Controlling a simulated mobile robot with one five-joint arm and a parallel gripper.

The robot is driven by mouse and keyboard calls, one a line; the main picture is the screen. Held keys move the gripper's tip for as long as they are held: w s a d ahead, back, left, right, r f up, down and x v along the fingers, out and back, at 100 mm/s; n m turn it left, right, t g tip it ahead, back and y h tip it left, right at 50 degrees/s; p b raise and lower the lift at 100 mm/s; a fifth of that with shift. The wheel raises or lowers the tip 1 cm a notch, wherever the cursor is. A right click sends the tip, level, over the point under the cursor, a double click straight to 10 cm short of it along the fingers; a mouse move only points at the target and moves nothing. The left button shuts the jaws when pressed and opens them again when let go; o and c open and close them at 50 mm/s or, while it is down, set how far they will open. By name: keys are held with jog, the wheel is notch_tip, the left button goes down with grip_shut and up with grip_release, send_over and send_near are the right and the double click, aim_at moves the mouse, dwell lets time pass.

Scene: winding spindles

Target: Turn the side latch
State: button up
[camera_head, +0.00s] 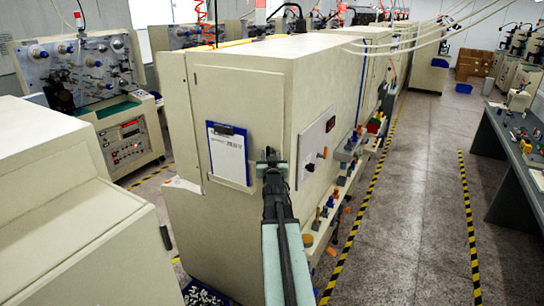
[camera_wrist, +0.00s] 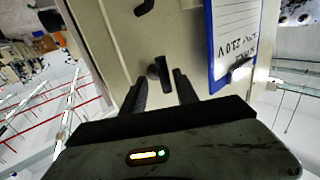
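A small black latch handle (camera_wrist: 162,72) sits on the beige side panel (camera_wrist: 112,25) of the machine in the wrist view. My gripper (camera_wrist: 161,88) is open, with its two dark fingers pointing at the panel and the latch between and just ahead of the fingertips. I cannot tell whether either finger touches it. In the head view my gripper (camera_head: 271,160) is up against the near end of the beige cabinet (camera_head: 240,88), right of the clipboard, and it hides the latch there.
A blue clipboard (camera_head: 228,153) with paper hangs close beside my gripper; it also shows in the wrist view (camera_wrist: 212,60). A second black handle (camera_wrist: 145,7) is at the top of the wrist view. Spindles and parts line the cabinet's right side. The aisle (camera_head: 415,190) is clear.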

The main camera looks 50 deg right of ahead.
jog(key=shift+w+f, duration=0.15)
jog(key=shift+w, duration=0.1)
jog(key=shift+c, duration=0.6)
jog(key=shift+a, duration=0.3)
grip_shut()
jog(key=m+g+h+b, duration=0.2)
jog(key=m+b, duration=0.3)
jog(key=m, duration=0.3)
jog(key=f+m+g+h+b, duration=0.1)
jog(key=m+g+h+b, duration=0.1)
jog(key=m+h+b, duration=0.3)
jog(key=m+g+h+b, duration=0.3)
jog(key=m+h+b, duration=0.1)
jog(key=m, duration=0.7)
jog(key=shift+w+f+b, duration=0.3)
jog(key=shift+w+b, duration=0.1)
jog(key=shift+b, duration=0.05)
jog(key=shift+a+m+g+h, duration=0.1)
jog(key=shift+m+g+h, duration=0.2)
jog(key=shift+m+g, duration=0.15)
